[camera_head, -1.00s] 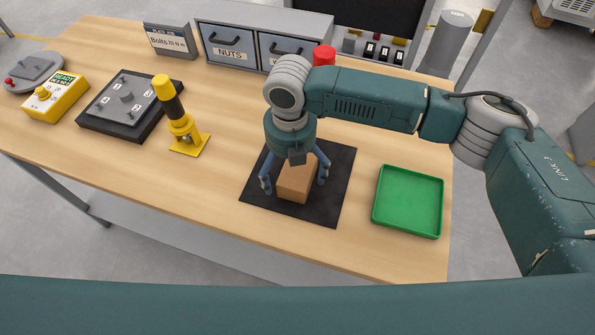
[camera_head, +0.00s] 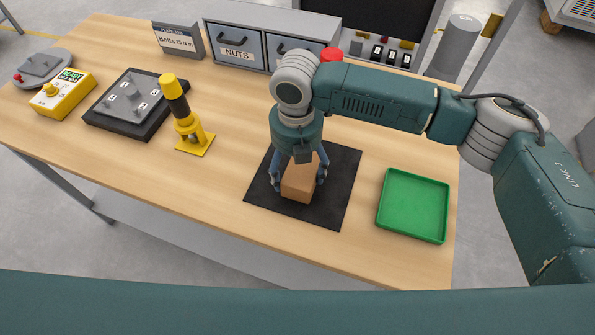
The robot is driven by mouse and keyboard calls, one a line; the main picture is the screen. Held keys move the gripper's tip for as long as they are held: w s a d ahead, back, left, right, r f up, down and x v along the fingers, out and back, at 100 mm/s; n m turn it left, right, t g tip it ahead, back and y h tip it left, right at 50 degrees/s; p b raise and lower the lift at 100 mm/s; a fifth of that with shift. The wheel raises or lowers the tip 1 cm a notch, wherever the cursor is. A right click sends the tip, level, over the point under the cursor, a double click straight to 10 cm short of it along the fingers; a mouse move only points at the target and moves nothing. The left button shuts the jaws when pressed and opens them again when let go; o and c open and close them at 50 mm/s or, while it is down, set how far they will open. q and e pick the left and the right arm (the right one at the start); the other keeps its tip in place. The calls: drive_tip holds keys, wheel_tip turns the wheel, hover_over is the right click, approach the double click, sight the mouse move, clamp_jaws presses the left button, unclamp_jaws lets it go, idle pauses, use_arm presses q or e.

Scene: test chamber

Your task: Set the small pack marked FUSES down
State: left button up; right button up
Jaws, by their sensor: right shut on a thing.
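A small brown pack (camera_head: 299,184) is between the fingers of my right gripper (camera_head: 298,182), over the black mat (camera_head: 341,184). The right gripper points down and is shut on the pack. No marking on the pack can be read from here. The pack's base is at or very near the mat; I cannot tell whether it touches. My left gripper is not in view.
An empty green tray (camera_head: 413,206) lies right of the mat. A yellow and black tool (camera_head: 186,120) stands to the left, near a dark plate fixture (camera_head: 135,103) and a yellow box (camera_head: 62,95). Grey drawers (camera_head: 265,45) stand behind. Bare wood lies left of the mat.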

wheel_tip(320, 180, up, 19)
drive_tip(key=b, duration=0.3)
drive_tip(key=s+d+f+m, duration=0.3)
drive_tip(key=d+m, duration=0.3)
drive_tip(key=m, duration=0.4)
drive_tip(key=s+d+f+m, duration=0.4)
drive_tip(key=d+m, duration=0.3)
drive_tip(key=m, duration=0.4)
drive_tip(key=s+d+f+m, duration=0.3)
drive_tip(key=d+m, duration=0.4)
drive_tip(key=m, duration=0.4)
drive_tip(key=shift+s+f, duration=0.15)
drive_tip(key=shift+s, duration=0.1)
drive_tip(key=shift+w+d, duration=0.15)
